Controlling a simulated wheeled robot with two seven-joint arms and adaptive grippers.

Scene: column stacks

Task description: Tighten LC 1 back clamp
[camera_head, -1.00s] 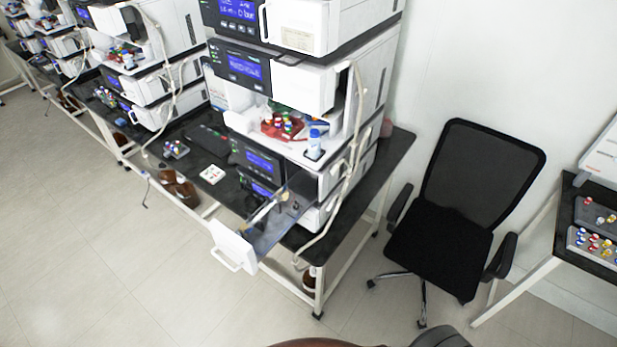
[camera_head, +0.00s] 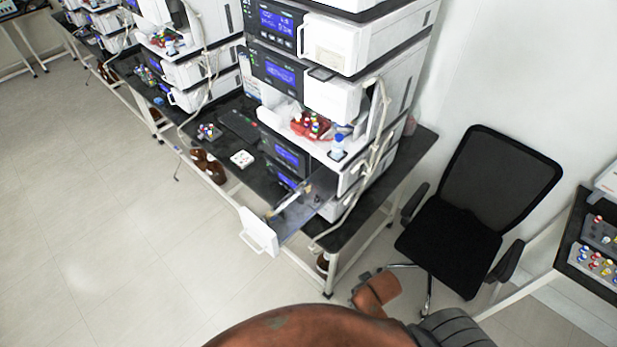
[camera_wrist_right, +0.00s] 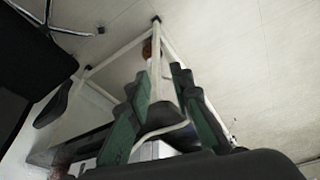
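The nearest instrument stack (camera_head: 343,92) stands on the black bench, with a drawer pulled out low at its front. The drawer has a white front panel with a handle (camera_head: 259,231). A slim light column (camera_head: 291,203) lies in the drawer. Its clamps are too small to make out, and I cannot tell whether the back one is tight. My right gripper (camera_wrist_right: 161,80) shows in the right wrist view with its two green-padded fingers apart and nothing between them. It points at the bench frame and floor. My left gripper is in neither view.
A black office chair (camera_head: 448,243) stands right of the bench. White tubing (camera_head: 372,165) hangs down the stack's side. Bottles and a red tray (camera_head: 312,126) sit in the stack's open bay. The floor at the left (camera_head: 100,220) is clear. My orange-brown arm fills the bottom middle.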

